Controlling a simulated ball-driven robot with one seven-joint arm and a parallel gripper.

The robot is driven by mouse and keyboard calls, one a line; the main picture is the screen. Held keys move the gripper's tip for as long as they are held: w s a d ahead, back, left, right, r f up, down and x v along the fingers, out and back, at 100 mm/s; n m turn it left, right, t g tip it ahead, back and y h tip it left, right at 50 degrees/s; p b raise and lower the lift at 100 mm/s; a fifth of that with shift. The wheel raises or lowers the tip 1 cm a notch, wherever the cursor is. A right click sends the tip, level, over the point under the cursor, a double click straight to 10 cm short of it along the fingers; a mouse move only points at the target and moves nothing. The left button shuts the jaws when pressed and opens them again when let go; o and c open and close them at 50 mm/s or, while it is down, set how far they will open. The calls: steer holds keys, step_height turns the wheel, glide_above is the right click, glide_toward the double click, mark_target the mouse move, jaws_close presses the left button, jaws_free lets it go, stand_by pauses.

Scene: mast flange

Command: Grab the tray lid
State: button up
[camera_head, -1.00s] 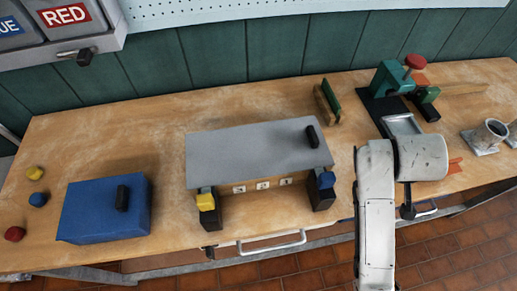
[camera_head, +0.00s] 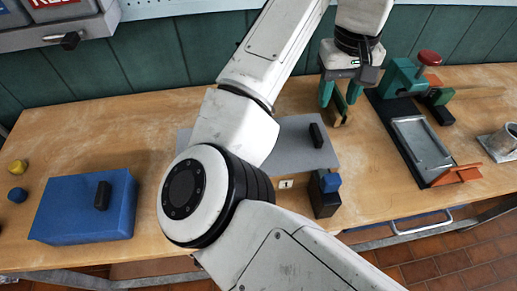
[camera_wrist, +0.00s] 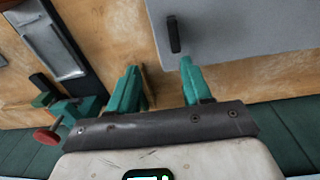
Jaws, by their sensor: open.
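The tray lid (camera_head: 300,150) is a flat grey panel with a black upright handle (camera_head: 317,135) near its right end. It lies on a wooden tray with number labels (camera_head: 286,184); my arm hides its left and middle. In the wrist view the lid (camera_wrist: 255,30) fills the upper right, with its handle (camera_wrist: 174,35) near its edge. My gripper (camera_head: 341,100) is open, with green fingers pointing down, just behind the lid's right end. In the wrist view my gripper (camera_wrist: 159,72) has its fingers apart, and the handle stands ahead of the gap, not between them.
A blue box (camera_head: 75,215) with a black handle stands at the left. A blue-topped dark block (camera_head: 328,192) is by the tray's front right corner. A green press with a red knob (camera_head: 430,57) and a metal plate (camera_head: 422,142) are to the right. Bare bench lies between box and tray.

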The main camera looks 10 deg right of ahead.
mark_target(317, 131)
steer(key=shift+n+y, duration=0.3)
steer(key=shift+a+f+p, duration=0.15)
steer(key=shift+a+f, duration=0.2)
steer(key=shift+f, duration=1.35)
steer(key=shift+a+f+p, duration=0.1)
steer(key=shift+a+f, duration=0.2)
steer(key=shift+f, duration=1.4)
steer(key=shift+a+f+p, duration=0.15)
steer(key=shift+a+f, duration=0.2)
steer(key=shift+f, duration=1.35)
jaws_close()
